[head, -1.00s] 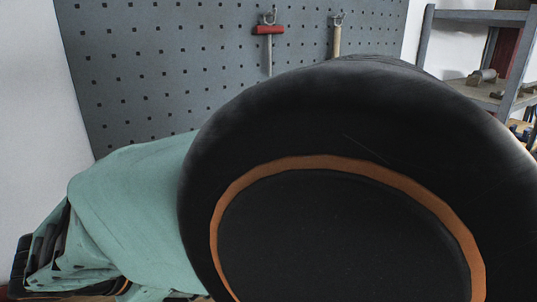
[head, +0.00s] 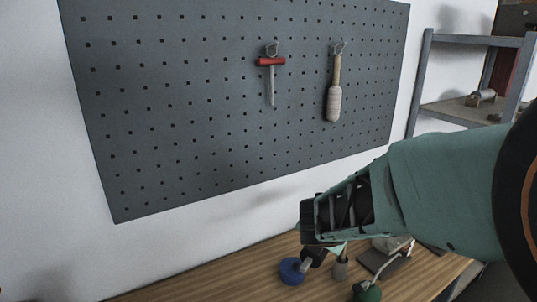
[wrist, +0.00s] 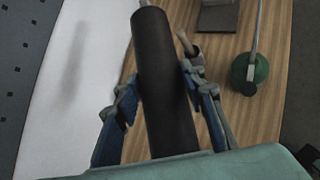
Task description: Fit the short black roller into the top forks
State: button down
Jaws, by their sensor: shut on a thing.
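In the wrist view a black roller (wrist: 160,60) with a pale tip at its far end lies lengthwise between the fingers of my gripper (wrist: 161,98). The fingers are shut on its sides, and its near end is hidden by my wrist. In the head view my gripper (head: 328,249) hangs over the wooden bench. A dark piece at its fingers may be the roller, but I cannot tell for certain. I cannot make out the top forks in either view.
A pegboard (head: 180,110) with hanging tools is behind. A shelf (head: 455,112) stands right.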

jog(key=s+a+f+m+g+h+b, duration=0.1)
jog(key=s+a+m+b, duration=0.15)
jog(key=a, duration=0.65)
jog(key=s+a+f+m+h+b, duration=0.1)
jog(key=s+a, duration=0.3)
jog(key=a, duration=0.6)
jog(key=s+a+b, duration=0.1)
jog(key=s+a, duration=0.2)
jog(key=s, duration=0.5)
jog(key=s+a+f+m+h+b, duration=0.1)
jog(key=s+a, duration=0.3)
jog(key=s, duration=0.3)
jog(key=s+a+f+m+g+b, duration=0.1)
jog(key=s+a, duration=0.2)
jog(key=s, duration=0.5)
jog(key=shift+s+a+h, duration=0.25)
jog(key=shift+s+h, duration=0.05)
jog(key=shift+s, duration=0.05)
jog(key=shift+w+a+x, duration=0.25)
jog(key=shift+x, duration=2.85)
jog(key=shift+w+a+x, duration=0.2)
jog(key=shift+a+x, duration=0.05)
jog(key=shift+x, duration=2.9)
jog(key=shift+w+a+x, duration=0.25)
jog(key=shift+x, duration=2.85)
